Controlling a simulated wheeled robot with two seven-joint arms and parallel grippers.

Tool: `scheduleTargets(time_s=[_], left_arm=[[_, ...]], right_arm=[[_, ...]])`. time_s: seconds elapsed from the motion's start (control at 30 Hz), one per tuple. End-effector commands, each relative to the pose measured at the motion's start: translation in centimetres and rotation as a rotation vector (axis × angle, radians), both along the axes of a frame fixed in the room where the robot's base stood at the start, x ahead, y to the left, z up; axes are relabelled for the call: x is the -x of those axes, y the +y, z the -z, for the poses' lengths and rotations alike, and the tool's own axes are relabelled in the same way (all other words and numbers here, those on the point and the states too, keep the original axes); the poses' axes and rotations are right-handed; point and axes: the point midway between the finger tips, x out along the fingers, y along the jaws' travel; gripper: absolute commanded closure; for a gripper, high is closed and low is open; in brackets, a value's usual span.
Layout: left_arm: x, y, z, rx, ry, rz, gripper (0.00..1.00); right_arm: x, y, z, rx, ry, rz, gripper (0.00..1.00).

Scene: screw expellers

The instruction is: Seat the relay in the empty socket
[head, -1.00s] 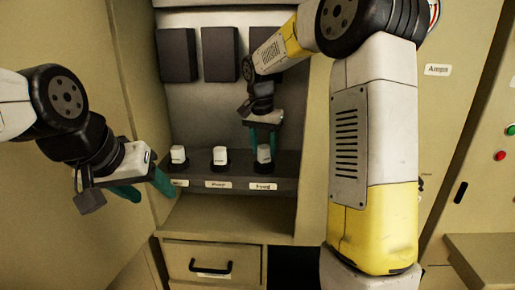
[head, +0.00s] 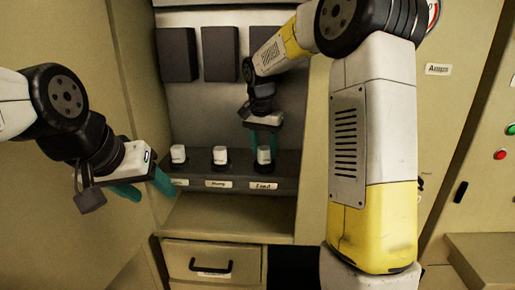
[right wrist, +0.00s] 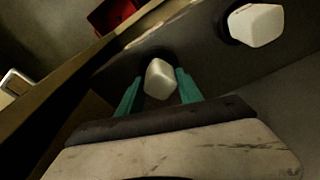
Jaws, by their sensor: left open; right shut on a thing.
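A white relay (head: 264,155) stands upright at the right-hand socket on the dark shelf (head: 285,170), above a label that seems to read Feed. My right gripper (head: 264,150) comes down from above and is shut on this relay. In the right wrist view the relay (right wrist: 160,79) lies between the teal fingers (right wrist: 157,92). Its lower end is hidden, so I cannot tell how deep it sits. Two similar white relays, the middle one (head: 220,155) and the left one (head: 178,153), stand in their sockets. My left gripper (head: 146,188) is open and empty, left of the shelf.
Dark boxes (head: 219,54) hang on the back panel above the relays. A drawer with a black handle (head: 211,267) is below the shelf. A cabinet wall with a red button (head: 499,155) stands at right. A red container (right wrist: 112,14) shows in the right wrist view.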

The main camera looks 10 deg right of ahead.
Motion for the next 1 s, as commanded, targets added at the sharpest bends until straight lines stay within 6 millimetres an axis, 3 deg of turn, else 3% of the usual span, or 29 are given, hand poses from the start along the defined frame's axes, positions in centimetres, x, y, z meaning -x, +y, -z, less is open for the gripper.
scheduleTargets(time_s=[0.3, 0.33, 0.37, 0.7, 1.0], left_arm=[[0.0, 0.0, 0.0, 0.000, 0.000, 0.000, 0.44], [0.0, 0.0, 0.0, 0.000, 0.000, 0.000, 0.44], [0.0, 0.0, 0.0, 0.000, 0.000, 0.000, 0.44], [0.0, 0.0, 0.0, 0.000, 0.000, 0.000, 0.44], [0.0, 0.0, 0.0, 0.000, 0.000, 0.000, 0.44]], right_arm=[[0.0, 0.0, 0.7, 0.001, 0.001, 0.000, 1.00], [0.0, 0.0, 0.6, 0.000, 0.000, 0.000, 0.53], [0.0, 0.0, 0.6, 0.000, 0.000, 0.000, 0.48], [0.0, 0.0, 0.5, 0.001, -0.001, 0.000, 0.48], [0.3, 0.2, -1.8, 0.000, -0.001, 0.001, 0.48]])
